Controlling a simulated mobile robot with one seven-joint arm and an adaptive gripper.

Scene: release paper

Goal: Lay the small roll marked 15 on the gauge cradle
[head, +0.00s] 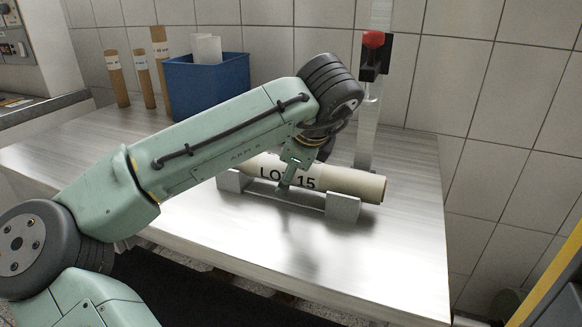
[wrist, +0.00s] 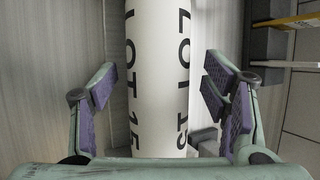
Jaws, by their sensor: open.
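The pale roll marked LOT 15 (head: 340,184) lies lengthwise across the grey gauge cradle (head: 343,208), over its two end blocks. It appears to rest on them. My gripper (head: 287,183) is over the roll's middle, with a finger in front of its near side. In the wrist view the roll (wrist: 158,60) runs between my open fingers (wrist: 160,78), with visible gaps on both sides. The roll's underside contact with the cradle is hidden.
A blue bin (head: 207,88) with white rolls stands at the back. Several brown rolls (head: 117,78) stand upright left of it. A metal post (head: 367,130) with a red knob (head: 373,39) rises behind the cradle. The table (head: 400,260) is clear at the front right.

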